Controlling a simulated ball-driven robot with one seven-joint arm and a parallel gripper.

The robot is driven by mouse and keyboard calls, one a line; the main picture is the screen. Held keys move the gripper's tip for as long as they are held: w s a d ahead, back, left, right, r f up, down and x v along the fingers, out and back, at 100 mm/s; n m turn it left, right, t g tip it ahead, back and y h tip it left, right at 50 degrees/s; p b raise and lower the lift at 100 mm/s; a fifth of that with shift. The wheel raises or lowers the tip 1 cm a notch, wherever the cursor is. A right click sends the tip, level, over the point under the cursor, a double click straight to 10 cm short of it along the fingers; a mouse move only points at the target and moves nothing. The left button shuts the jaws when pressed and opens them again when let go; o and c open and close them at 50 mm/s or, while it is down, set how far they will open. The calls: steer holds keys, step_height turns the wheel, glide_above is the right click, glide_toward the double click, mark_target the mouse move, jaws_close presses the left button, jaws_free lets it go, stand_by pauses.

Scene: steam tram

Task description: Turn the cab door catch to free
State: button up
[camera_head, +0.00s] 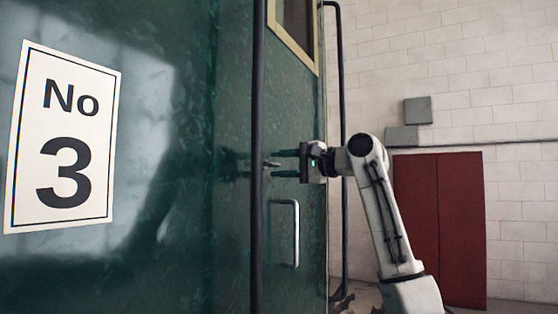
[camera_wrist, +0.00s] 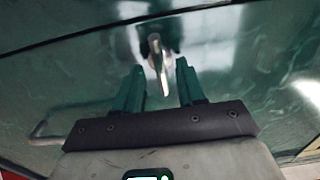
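The cab door (camera_head: 300,110) is green, with a small metal catch (camera_head: 270,164) on it beside a dark upright handrail. In the wrist view the catch (camera_wrist: 157,60) is a pale lever on a round pivot, its tail pointing down towards my gripper and leaning slightly right. My gripper (camera_head: 275,163) faces the door from the right. In the wrist view its two green fingers (camera_wrist: 160,68) are apart, one on each side of the catch's lower end, with a gap showing on both sides. I cannot tell how deep the lever reaches between them.
A pale D-shaped pull handle (camera_head: 296,235) is just below my gripper. Dark upright handrails stand left (camera_head: 257,110) and right (camera_head: 343,150) of the door. A "No 3" plate (camera_head: 63,135) is on the tram side. Red doors (camera_head: 440,225) are in the brick wall behind.

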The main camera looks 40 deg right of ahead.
steer(key=shift+w+a, duration=0.15)
steer(key=shift+w, duration=0.3)
jaws_close()
stand_by(0.5)
